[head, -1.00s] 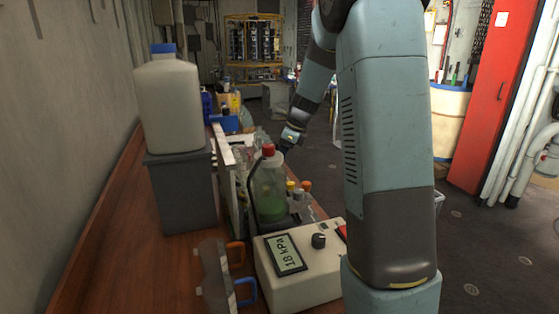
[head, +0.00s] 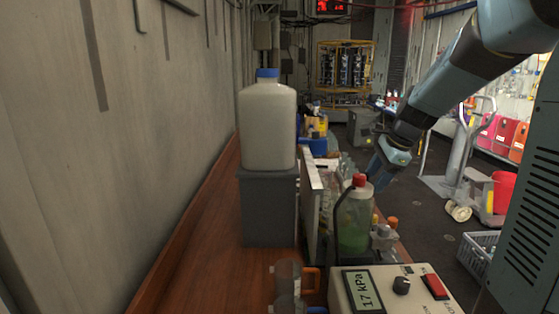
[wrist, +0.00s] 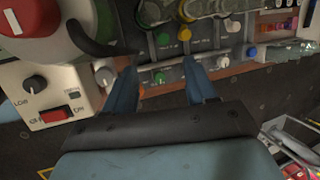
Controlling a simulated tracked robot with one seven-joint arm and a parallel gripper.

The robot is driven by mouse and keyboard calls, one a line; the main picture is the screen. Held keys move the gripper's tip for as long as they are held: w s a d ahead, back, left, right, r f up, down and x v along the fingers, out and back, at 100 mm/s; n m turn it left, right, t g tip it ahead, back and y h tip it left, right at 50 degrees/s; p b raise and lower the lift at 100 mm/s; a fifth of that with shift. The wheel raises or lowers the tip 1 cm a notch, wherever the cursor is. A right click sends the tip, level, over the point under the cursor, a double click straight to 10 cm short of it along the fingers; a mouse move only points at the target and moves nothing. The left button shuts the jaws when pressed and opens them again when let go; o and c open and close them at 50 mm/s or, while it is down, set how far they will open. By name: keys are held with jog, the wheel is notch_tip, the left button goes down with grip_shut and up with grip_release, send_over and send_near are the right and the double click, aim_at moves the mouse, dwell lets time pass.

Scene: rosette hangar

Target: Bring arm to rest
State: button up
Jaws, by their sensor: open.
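My arm reaches in from the upper right of the head view and slopes down toward the bench. My gripper (head: 376,172) is beyond and to the right of a red-capped bottle (head: 354,225) with green liquid, and its tips are hard to make out there. In the wrist view my gripper (wrist: 163,72) is open, its two blue fingers well apart with nothing held between them. The bottle's red cap (wrist: 28,16) shows close to the camera at the upper left of that view. Several small coloured caps lie beyond the fingers.
A control box (head: 392,289) reading 17 kPa stands at the bench's near right. A large blue-capped jug (head: 268,125) stands on a grey block (head: 268,207). A grey crate (head: 480,257) is on the floor at right. The wall bounds the left.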

jog(key=s+a+r+n+t+h, duration=0.1)
jog(key=s+r+n, duration=0.1)
jog(key=s+n, duration=0.6)
jog(key=s+a+r+n+t+h, duration=0.1)
jog(key=s+a+r+n+h, duration=0.1)
jog(key=s+n, duration=0.7)
jog(key=s, duration=0.8)
jog(key=shift+s+r, duration=0.15)
jog(key=shift+o, duration=0.6)
jog(key=shift+s, duration=0.1)
jog(key=shift+o, duration=0.8)
jog(key=o, duration=0.5)
jog(key=w+r+m, duration=0.1)
jog(key=w, duration=0.1)
jog(key=w+m, duration=0.1)
jog(key=w, duration=0.1)
jog(key=w+r+m, duration=0.1)
jog(key=w, duration=0.1)
jog(key=shift+w+d+r+m+y, duration=0.1)
jog(key=shift+w+r+m+y, duration=0.1)
jog(key=shift+r+m+y, duration=0.2)
jog(key=shift+o, duration=0.2)
jog(key=w+d+m+g+y, duration=0.1)
jog(key=w+m, duration=1.2)
jog(key=w, duration=1)
jog(key=x, duration=0.9)
jog(key=shift+w+f, duration=0.15)
jog(key=shift+w, duration=0.05)
